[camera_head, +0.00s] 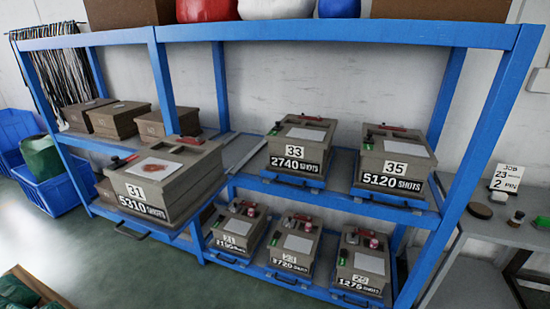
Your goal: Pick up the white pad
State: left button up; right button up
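No single white pad stands out for certain. A flat white square with a reddish-brown stain (154,167) lies on top of the box marked 31 (180,186), on a tray pulled out from the blue rack. Plain white squares lie on box 33 (307,134) and box 35 (405,148). Similar pale squares are on the lower boxes, such as the middle one (298,244). Neither of my grippers is in view.
The blue rack (330,33) has a top beam and uprights around the boxes. The grey table (492,230) also holds a brown disc (480,210) and a sign card (507,178). Blue bins (62,194) stand at left. The floor (120,265) in front is mostly clear.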

aim_at(497, 198)
jog(key=z, duration=1.5)
jog(key=u, duration=2.05)
jog(key=z, duration=2.05)
